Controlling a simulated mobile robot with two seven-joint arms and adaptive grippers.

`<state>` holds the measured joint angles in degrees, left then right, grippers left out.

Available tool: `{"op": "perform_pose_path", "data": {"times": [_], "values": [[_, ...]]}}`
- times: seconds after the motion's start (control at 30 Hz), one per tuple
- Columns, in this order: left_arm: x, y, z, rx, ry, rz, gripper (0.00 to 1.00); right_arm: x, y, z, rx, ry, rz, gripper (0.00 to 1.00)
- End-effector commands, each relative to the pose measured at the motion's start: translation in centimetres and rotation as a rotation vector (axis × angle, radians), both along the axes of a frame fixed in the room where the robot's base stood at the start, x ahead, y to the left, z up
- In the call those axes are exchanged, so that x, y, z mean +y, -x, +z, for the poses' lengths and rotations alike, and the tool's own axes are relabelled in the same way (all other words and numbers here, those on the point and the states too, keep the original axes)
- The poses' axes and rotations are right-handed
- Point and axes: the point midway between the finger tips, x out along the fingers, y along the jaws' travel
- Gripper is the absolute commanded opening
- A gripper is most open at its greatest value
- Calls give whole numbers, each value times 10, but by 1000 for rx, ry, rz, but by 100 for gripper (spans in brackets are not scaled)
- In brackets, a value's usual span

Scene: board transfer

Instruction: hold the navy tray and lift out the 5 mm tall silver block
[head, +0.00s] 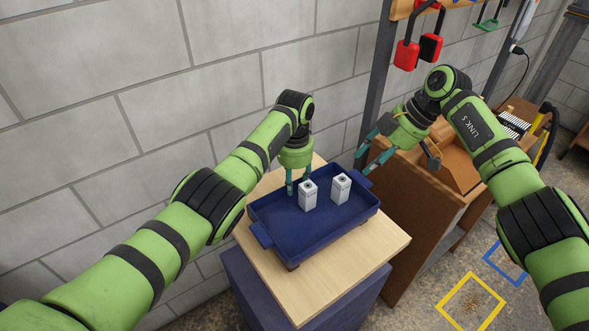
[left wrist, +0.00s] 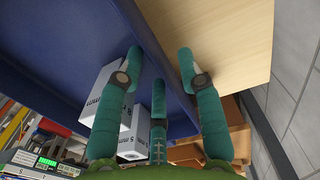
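The navy tray (head: 315,237) sits on a light wooden tabletop. Two upright silver-white blocks stand inside it, a left block (head: 308,195) and a right block (head: 340,188). In the left wrist view one block (left wrist: 97,97) shows "mm" lettering whose number I cannot read surely; another block (left wrist: 134,145) is partly hidden. My left gripper (head: 297,187) points down at the tray's back-left wall, close to the left block. Its fingers (left wrist: 160,62) are spread on either side of the wall. My right gripper (head: 370,152) is open and empty, above and beyond the tray's right handle (head: 361,182).
The wooden tabletop (head: 290,290) has bare room in front of the tray. A brown cabinet (head: 425,215) stands close on the right. The block wall (head: 110,120) runs behind and left. Red and black padlocks (head: 407,55) hang at the back.

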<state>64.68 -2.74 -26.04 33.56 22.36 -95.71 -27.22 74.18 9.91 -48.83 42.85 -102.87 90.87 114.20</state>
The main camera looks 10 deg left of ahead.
Motion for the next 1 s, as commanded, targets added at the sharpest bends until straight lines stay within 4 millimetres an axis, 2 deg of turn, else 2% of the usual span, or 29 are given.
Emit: {"op": "perform_pose_path", "data": {"times": [0.13,0.4,0.43,0.47,0.5,0.53,1.0], "values": [[0,0,-10,0,0,0,37,0,0,0,0,0,0,39],[0,0,-12,-1,0,1,37,0,0,0,0,0,0,39],[0,0,-12,-1,0,1,29,0,0,0,0,0,0,39],[0,0,-12,-1,0,1,17,0,0,0,0,0,0,39],[0,0,-11,-1,0,1,1,0,0,0,0,0,0,39],[0,0,-11,-1,0,1,0,0,0,0,0,0,0,39],[0,0,-11,-2,1,1,0,0,0,0,0,0,0,39]]}}
